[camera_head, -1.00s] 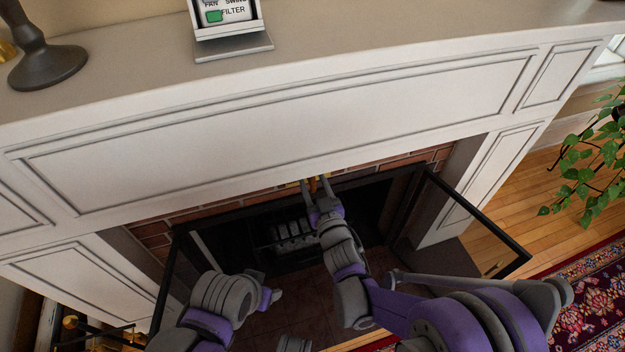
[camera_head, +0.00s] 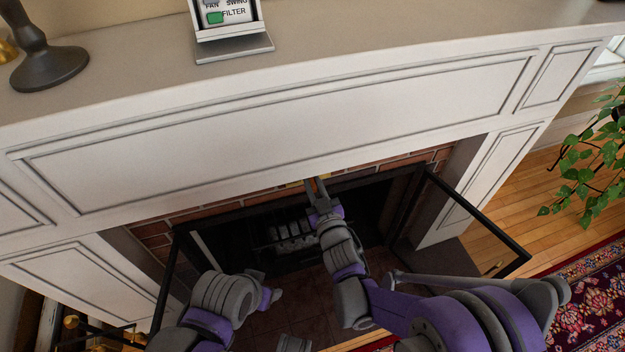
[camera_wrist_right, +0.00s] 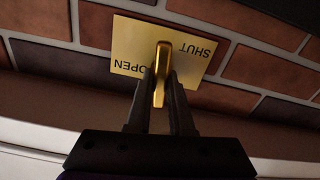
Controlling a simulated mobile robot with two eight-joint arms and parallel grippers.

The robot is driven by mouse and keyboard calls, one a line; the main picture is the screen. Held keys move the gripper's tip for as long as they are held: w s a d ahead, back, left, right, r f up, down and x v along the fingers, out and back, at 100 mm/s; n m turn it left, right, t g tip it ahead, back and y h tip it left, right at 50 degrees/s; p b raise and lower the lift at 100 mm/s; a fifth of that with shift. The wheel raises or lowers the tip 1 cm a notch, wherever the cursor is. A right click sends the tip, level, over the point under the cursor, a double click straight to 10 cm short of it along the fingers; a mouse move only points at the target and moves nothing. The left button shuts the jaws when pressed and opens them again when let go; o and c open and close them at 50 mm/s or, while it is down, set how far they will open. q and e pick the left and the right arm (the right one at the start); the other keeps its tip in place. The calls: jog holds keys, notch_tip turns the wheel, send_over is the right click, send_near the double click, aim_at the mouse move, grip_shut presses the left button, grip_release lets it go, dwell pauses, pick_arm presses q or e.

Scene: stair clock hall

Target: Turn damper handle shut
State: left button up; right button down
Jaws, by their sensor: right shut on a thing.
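The damper handle (camera_wrist_right: 162,62) is a slim brass-coloured lever on a yellow plate (camera_wrist_right: 128,42) fixed to the brick, and the plate also shows in the head view (camera_head: 294,184). The plate reads OPEN and SHUT, upside down in the wrist view. The handle stands between the two words there. My right gripper (camera_head: 316,184) reaches up under the mantel and is shut on the handle; its dark fingers flank the lever in the wrist view (camera_wrist_right: 162,85). In the head view the handle is hidden by the fingers. My left arm shows at lower left, but its gripper is not visible.
The white mantel (camera_head: 280,130) overhangs the handle closely. Open black-framed firebox doors (camera_head: 478,222) stand out on both sides. A grate (camera_head: 290,232) sits inside the firebox.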

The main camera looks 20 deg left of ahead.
jog(key=n, duration=0.2)
jog(key=n+p, duration=0.1)
jog(key=n, duration=0.1)
jog(key=shift+s+a, duration=0.2)
jog(key=shift+a, duration=0.05)
jog(key=shift+s+a+f+n+p, duration=0.1)
jog(key=shift+f+n+p, duration=0.4)
jog(key=shift+n, duration=1.5)
jog(key=shift+s+a+f+n+p, duration=0.15)
jog(key=shift+n+p, duration=0.6)
jog(key=shift+n, duration=1.25)
jog(key=shift+a+f+n+p, duration=0.2)
jog(key=shift+n+p, duration=0.45)
jog(key=shift+n, duration=1.35)
jog(key=shift+d+f, duration=0.1)
jog(key=c, duration=0.8)
grip_release()
